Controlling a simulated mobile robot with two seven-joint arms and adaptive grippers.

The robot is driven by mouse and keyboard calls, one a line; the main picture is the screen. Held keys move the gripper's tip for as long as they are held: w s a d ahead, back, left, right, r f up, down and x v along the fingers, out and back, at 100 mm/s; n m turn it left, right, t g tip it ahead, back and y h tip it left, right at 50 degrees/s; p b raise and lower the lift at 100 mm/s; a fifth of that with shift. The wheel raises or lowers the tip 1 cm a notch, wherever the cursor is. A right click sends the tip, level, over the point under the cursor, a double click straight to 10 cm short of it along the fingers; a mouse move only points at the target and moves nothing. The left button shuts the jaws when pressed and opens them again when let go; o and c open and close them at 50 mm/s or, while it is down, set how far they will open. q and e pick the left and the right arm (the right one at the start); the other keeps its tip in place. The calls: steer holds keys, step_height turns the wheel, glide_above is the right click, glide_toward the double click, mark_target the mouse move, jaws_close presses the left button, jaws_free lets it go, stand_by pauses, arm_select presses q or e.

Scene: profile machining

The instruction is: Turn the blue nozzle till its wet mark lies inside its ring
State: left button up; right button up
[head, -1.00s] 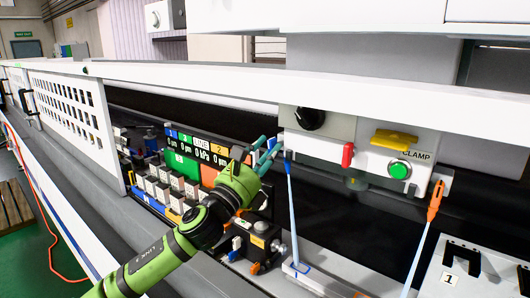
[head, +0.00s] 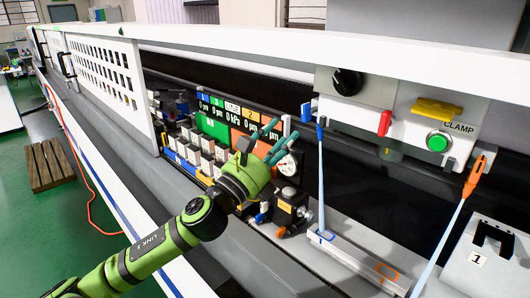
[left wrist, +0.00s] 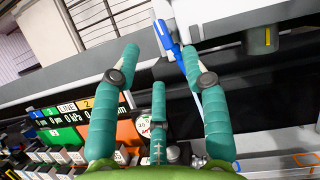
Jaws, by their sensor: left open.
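The blue nozzle (head: 319,129) hangs under the white machine housing. It also shows in the left wrist view (left wrist: 190,60), beyond the fingers and close to the right-hand fingertip. A pale blue jet runs down from it to a bar (head: 345,253). The jet lands by the blue ring (head: 320,237) on the bar's left end. The wet mark is too small to tell whether it is inside the ring. My left gripper (head: 281,139), with teal fingers, is open and empty, left of the nozzle. It also shows in the left wrist view (left wrist: 167,62). My right gripper is out of view.
An orange nozzle (head: 474,177) sends a jet towards the bar's orange ring (head: 388,272). The housing carries a black knob (head: 347,81), a red lever (head: 385,123) and a green button (head: 437,142). A display panel (head: 240,127) and a dial (head: 287,165) stand behind my gripper.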

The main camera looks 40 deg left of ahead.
arm_select(q)
steer(key=shift+v, duration=2.35)
